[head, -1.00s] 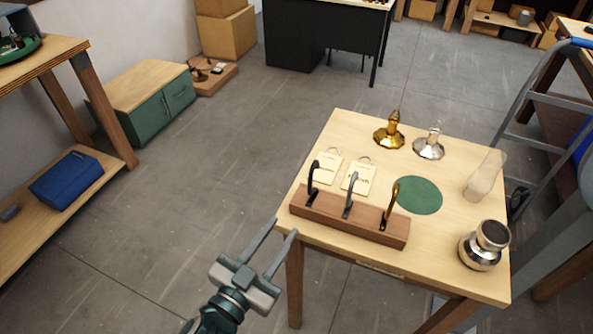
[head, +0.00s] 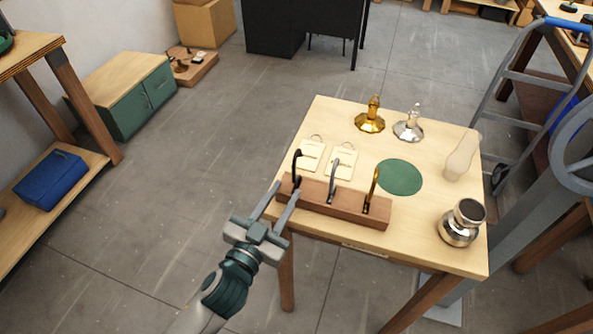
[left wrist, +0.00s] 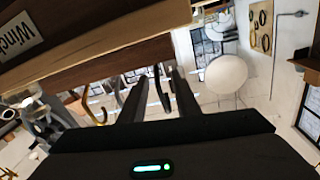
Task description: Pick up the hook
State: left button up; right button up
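Three hooks stand upright on a brown wooden block (head: 345,208) along the near edge of the small table. They are a black hook (head: 296,166), a grey hook (head: 333,183) and a brass hook (head: 373,189). My left gripper (head: 286,190) is open at the block's left end, close to the black hook. In the left wrist view, its two fingers (left wrist: 159,95) are apart, and a dark curved hook (left wrist: 159,88) shows in the gap between them. I cannot tell whether they touch it. My right gripper is not in view.
On the table (head: 420,250) are a brass lamp base (head: 370,119), a silver one (head: 408,127), cream tags (head: 341,164), a round green mat (head: 400,177), a pale bulb-shaped piece (head: 461,158) and a chrome cup (head: 461,226). A hand truck (head: 515,80) stands right.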

aim_at(299, 176)
pick_arm(q)
jog(key=shift+p+x, duration=0.45)
jog(key=shift+x, duration=1.85)
jog(key=shift+w+d+r, duration=0.1)
jog(key=shift+w+d, duration=0.1)
jog(key=p+x, duration=0.1)
jog(key=x, duration=0.1)
jog(key=p+x, duration=0.1)
jog(key=shift+w+d+r, duration=0.1)
jog(key=shift+w+d, duration=0.15)
jog(key=shift+d, duration=0.2)
jog(key=shift+w+d, duration=0.15)
jog(key=shift+w, duration=0.25)
grip_shut()
